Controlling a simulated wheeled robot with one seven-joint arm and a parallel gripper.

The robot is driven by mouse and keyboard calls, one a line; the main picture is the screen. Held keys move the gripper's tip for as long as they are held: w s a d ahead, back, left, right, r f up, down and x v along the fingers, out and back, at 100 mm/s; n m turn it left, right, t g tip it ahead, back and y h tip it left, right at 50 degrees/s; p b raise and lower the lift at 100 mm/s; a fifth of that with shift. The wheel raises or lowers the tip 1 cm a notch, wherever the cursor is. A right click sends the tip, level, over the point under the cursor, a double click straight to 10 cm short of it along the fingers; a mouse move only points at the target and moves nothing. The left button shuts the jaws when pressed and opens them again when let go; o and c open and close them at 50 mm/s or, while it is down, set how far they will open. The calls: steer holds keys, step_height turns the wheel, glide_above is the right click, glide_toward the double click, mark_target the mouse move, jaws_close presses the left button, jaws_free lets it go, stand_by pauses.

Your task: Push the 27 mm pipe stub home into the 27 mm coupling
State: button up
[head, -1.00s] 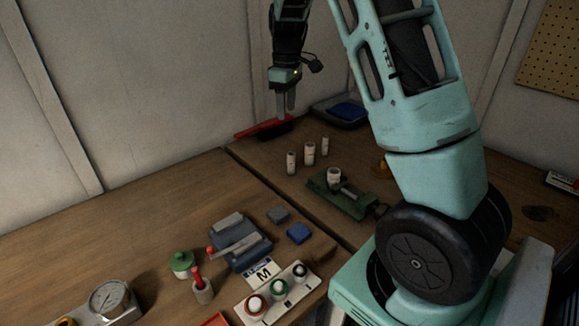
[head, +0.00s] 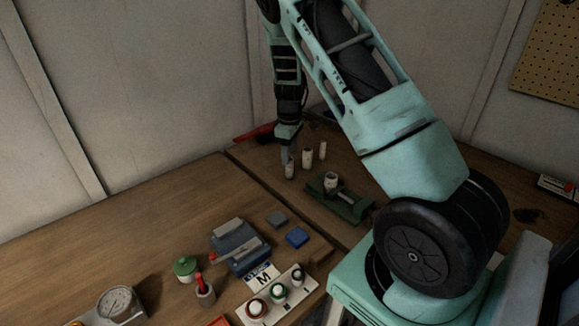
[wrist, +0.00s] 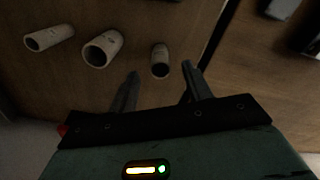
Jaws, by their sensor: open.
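Three pale pipe stubs stand on the bench: a left one (head: 290,171), a middle one (head: 307,158) that looks widest, and a right one (head: 323,150). Their size markings are too small to read, so I cannot tell which is 27 mm. My gripper (head: 286,159) is open, pointing down at the left stub. In the wrist view the left stub (wrist: 160,62) lies between the spread fingertips (wrist: 160,71), with clear space on both sides. A pale collar, seemingly the coupling (head: 331,180), stands upright in a green fixture (head: 352,211).
A blue-grey block fixture (head: 238,244), a blue block (head: 297,237) and a grey block (head: 277,219) lie nearer. A panel with several knobs (head: 283,301) and a gauge (head: 116,302) stand in front. A red-handled tool (head: 254,134) lies behind the gripper.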

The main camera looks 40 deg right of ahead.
mark_target(289, 168)
steer(key=shift+f+p, duration=0.55)
steer(key=shift+f, duration=1.35)
steer(key=c, duration=1)
steer(key=shift+c, duration=0.2)
